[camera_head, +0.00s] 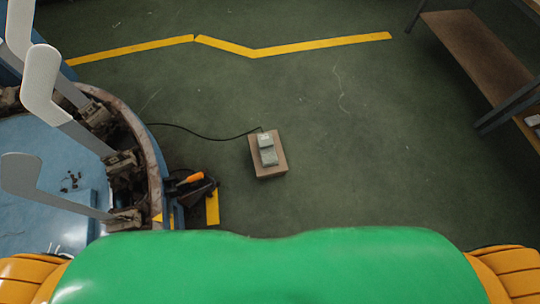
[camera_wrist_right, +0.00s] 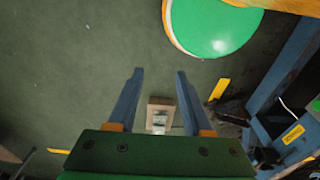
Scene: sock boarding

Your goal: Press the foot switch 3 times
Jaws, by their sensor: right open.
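The foot switch (camera_head: 267,148) is a small light grey pedal on a brown board (camera_head: 271,172) on the green floor, near the middle of the head view. A black cable runs from it to the left. In the right wrist view the foot switch (camera_wrist_right: 159,123) lies beyond my right gripper (camera_wrist_right: 160,74), between its two blue fingers, partly hidden by the gripper's base. The right gripper is open with nothing between its fingertips. I cannot tell how far it is from the pedal. My left gripper is in neither view.
A blue round machine (camera_head: 45,150) with white foot-shaped forms (camera_head: 42,80) stands at the left. A dark object with an orange part (camera_head: 190,179) lies beside it. A brown shelf (camera_head: 475,50) is at upper right. Floor right of the switch is clear.

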